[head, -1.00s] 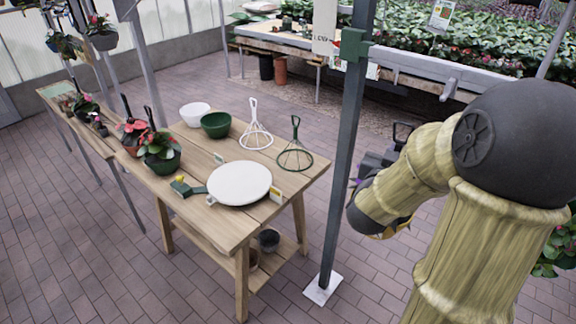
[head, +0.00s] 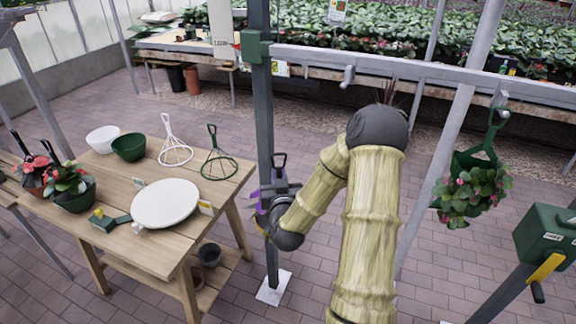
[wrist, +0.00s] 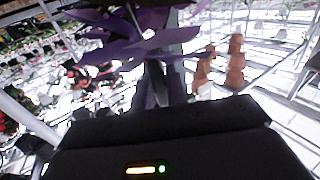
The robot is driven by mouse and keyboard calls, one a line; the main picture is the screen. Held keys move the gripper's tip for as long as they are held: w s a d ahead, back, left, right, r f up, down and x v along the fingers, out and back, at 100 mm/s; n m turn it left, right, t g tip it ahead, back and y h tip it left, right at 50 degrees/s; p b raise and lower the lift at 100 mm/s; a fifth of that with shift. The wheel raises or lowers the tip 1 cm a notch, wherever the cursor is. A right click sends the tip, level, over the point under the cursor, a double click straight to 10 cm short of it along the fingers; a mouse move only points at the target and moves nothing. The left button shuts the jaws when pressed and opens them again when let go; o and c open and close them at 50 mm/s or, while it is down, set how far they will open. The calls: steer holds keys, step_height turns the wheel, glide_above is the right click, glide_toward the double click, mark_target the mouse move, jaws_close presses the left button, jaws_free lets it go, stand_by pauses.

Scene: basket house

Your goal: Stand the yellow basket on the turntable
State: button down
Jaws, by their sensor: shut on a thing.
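The turntable (head: 165,204) is a round white disc on the wooden table at the left of the head view, and its top is bare. My gripper (head: 277,190) is beside the grey post, to the right of the table. It is shut on the yellow basket (head: 260,224), mostly hidden by my arm; only a bit of yellow shows below purple leaves. A dark hook rises above the gripper. In the wrist view purple foliage (wrist: 140,42) fills the upper middle, and the exact grip point is unclear.
A grey post (head: 262,110) stands close by my gripper. White and green bowls (head: 129,147), white and green wire hangers (head: 217,165) and potted plants share the table. A green basket with pink flowers (head: 470,190) hangs at right. A green box (head: 545,240) stands lower right.

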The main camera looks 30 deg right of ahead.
mark_target(257, 220)
steer(key=a+f+n+y, duration=0.1)
steer(key=a+f, duration=0.1)
steer(key=f, duration=0.2)
steer(key=a+f+y, duration=0.1)
steer(key=a+f, duration=0.2)
steer(key=f, duration=0.1)
steer(key=w+a+f+n+t+y, duration=0.1)
steer(key=a+f, duration=0.1)
steer(key=f, duration=0.2)
steer(key=shift+a+f+n+y, duration=0.2)
steer(key=shift+n+y, duration=0.1)
steer(key=shift+y, duration=0.1)
steer(key=s+a+f+n+y, duration=0.1)
steer(key=s+a+f, duration=0.3)
steer(key=a+f, duration=0.4)
steer(key=shift+s+f+n+y, duration=0.15)
steer(key=shift+f+n+y, duration=0.15)
steer(key=shift+f+y, duration=0.5)
steer(key=shift+a, duration=0.2)
steer(key=shift+s, duration=0.1)
